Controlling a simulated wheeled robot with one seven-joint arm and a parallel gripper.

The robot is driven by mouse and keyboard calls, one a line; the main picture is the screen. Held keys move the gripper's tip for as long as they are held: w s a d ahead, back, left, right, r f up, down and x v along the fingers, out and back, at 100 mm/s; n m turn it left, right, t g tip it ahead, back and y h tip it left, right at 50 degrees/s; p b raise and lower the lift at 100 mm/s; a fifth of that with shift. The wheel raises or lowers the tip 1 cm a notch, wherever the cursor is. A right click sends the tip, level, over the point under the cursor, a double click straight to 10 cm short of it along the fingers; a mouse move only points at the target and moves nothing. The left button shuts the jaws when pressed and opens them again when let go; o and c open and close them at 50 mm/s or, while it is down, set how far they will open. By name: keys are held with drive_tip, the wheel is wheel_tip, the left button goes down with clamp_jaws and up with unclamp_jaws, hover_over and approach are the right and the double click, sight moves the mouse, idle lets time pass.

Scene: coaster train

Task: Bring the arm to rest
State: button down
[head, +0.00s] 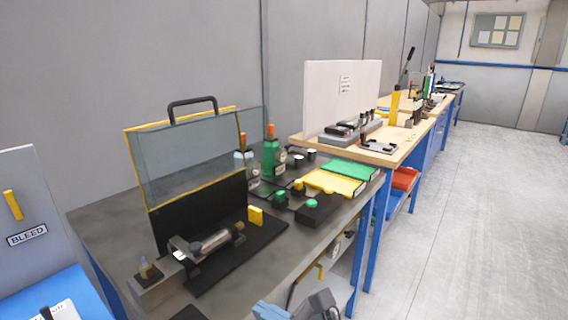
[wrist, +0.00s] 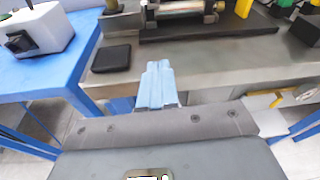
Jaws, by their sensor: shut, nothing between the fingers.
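My gripper (wrist: 156,86) shows in the wrist view with its two pale blue fingers pressed together and nothing between them. It is in front of the near edge of the grey workbench (wrist: 205,74), apart from the things on it. In the head view, part of my gripper (head: 270,309) shows at the bottom edge, in front of the bench; its fingertips are only partly visible there.
The bench (head: 100,219) bears a black fixture with a metal cylinder (head: 215,241) and a raised clear guard (head: 190,158). A small black pad (wrist: 111,58) lies near its edge. A blue table (wrist: 40,77) stands at left. Open floor (head: 470,220) lies right.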

drive_tip(key=s+d+f+n+t+h, duration=0.2)
drive_tip(key=s+d+f+n+h, duration=0.25)
drive_tip(key=s+d, duration=0.4)
drive_tip(key=s+d+f+n+t+h, duration=0.2)
drive_tip(key=s+d+f+n+h, duration=0.3)
drive_tip(key=s, duration=0.7)
drive_tip(key=s+d+r+n+h, duration=0.1)
drive_tip(key=s+d+r+n, duration=0.4)
drive_tip(key=s+n, duration=0.2)
drive_tip(key=s+d+r+n+h, duration=0.1)
drive_tip(key=s+d+r+n, duration=0.4)
drive_tip(key=s+n, duration=0.3)
drive_tip(key=shift+s+d+r+t, duration=0.25)
drive_tip(key=shift+s+r+t, duration=0.1)
drive_tip(key=shift+s, duration=0.85)
drive_tip(key=c, duration=1.8)
unclamp_jaws()
drive_tip(key=shift+n, duration=0.25)
